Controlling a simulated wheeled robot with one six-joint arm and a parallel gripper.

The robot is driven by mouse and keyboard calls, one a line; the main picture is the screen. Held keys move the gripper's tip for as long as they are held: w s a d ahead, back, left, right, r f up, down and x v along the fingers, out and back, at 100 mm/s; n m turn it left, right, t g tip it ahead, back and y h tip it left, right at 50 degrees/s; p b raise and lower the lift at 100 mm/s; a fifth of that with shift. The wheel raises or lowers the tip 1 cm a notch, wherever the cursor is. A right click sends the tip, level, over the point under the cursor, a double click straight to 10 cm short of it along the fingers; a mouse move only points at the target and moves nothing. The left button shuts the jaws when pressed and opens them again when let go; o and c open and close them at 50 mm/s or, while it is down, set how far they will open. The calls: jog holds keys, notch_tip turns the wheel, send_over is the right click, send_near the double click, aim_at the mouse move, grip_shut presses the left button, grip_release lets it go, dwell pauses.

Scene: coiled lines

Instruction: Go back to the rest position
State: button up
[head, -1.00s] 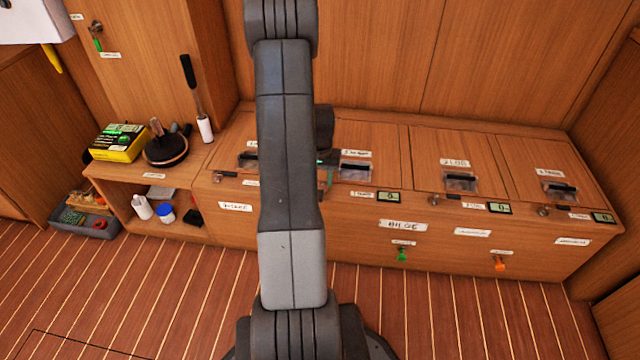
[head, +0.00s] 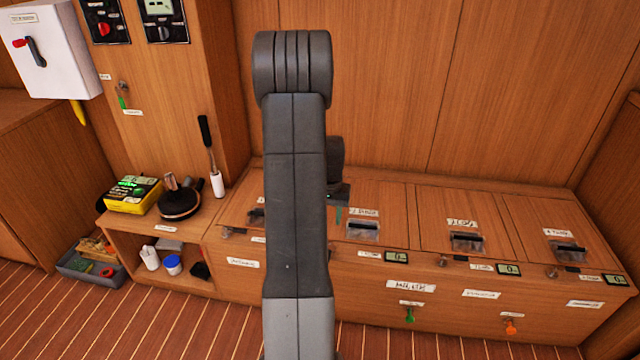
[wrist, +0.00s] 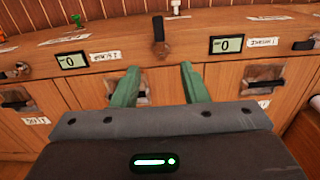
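My gripper shows in the wrist view (wrist: 158,82) with its two green fingers apart and nothing between them. It hangs above the wooden locker bench (wrist: 175,30), over its hatch lids. In the head view my arm stands upright through the middle. It hides most of the gripper, and only a dark part and a bit of a green finger (head: 338,213) show at its right side. The bench in the head view (head: 450,290) runs along the back with several latched lids and small displays. I cannot tell the exact gap between fingers and lids.
A grey bin (head: 92,265) with loose parts stands on the floor. A white switch box (head: 50,55) hangs on the wall. The striped floor in front is clear.

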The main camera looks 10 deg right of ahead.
notch_tip(320, 180, down, 14)
jog(key=b, duration=0.4)
jog(key=shift+d+r, duration=0.1)
jog(key=shift+r, duration=0.05)
notch_tip(320, 180, up, 14)
jog(key=p, duration=0.5)
notch_tip(320, 180, down, 14)
jog(key=b, duration=0.5)
jog(key=shift+s+d+n, duration=0.1)
jog(key=shift+d+n, duration=0.15)
jog(key=shift+n, duration=0.4)
jog(key=shift+d+n, duration=0.2)
jog(key=shift+n, duration=0.45)
